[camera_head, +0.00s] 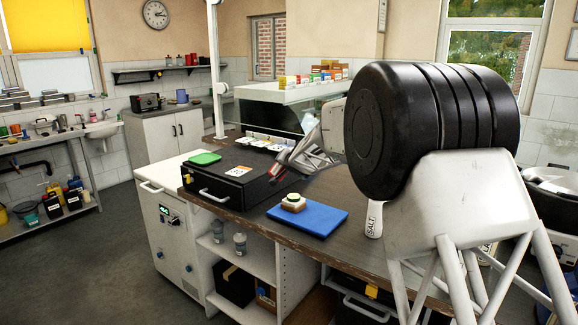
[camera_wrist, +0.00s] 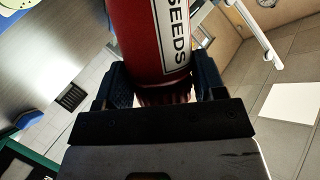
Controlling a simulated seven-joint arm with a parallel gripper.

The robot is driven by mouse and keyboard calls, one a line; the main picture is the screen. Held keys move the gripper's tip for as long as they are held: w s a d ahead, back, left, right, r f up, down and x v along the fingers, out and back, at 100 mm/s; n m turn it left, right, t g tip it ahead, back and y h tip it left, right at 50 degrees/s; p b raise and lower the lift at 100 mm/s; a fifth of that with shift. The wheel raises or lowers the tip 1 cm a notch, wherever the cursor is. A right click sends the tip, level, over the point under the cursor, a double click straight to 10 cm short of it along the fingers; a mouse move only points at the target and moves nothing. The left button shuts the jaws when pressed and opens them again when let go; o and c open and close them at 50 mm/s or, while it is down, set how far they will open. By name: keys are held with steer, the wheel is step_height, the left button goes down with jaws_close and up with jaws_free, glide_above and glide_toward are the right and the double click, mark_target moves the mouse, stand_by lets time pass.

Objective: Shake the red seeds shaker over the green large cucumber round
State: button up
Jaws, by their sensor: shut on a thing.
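The red seeds shaker (camera_wrist: 150,35), with a white SEEDS label, is held between the two dark fingers of my gripper (camera_wrist: 163,82) in the wrist view. Its far end runs out of that frame. In the head view my gripper (camera_head: 288,166) is behind and above the blue board, near the black case, with a small red part of the shaker (camera_head: 279,172) showing. The green cucumber round (camera_head: 293,196) lies on top of a small bread-like stack on the blue board (camera_head: 318,218). The shaker is apart from the round, behind it and slightly left.
A black case (camera_head: 225,190) with a green square (camera_head: 204,158) on top stands left of the board. A white SALT shaker (camera_head: 374,220) stands to the right. A glass screen with a shelf (camera_head: 290,93) of small boxes is behind. My large arm link covers the right.

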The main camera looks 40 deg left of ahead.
steer(key=shift+s+a+r+n+t+h, duration=0.55)
steer(key=shift+a+r+n, duration=0.25)
steer(key=shift+n, duration=0.2)
steer(key=shift+s+r, duration=0.1)
steer(key=shift+s, duration=0.2)
steer(key=shift+s+a+r+n+t+h, duration=0.4)
steer(key=shift+a+r+n, duration=0.05)
steer(key=shift+n, duration=0.3)
steer(key=shift+s+a+r+n+t+h, duration=0.35)
steer(key=shift+s+a+r+n, duration=0.1)
steer(key=shift+n, duration=0.3)
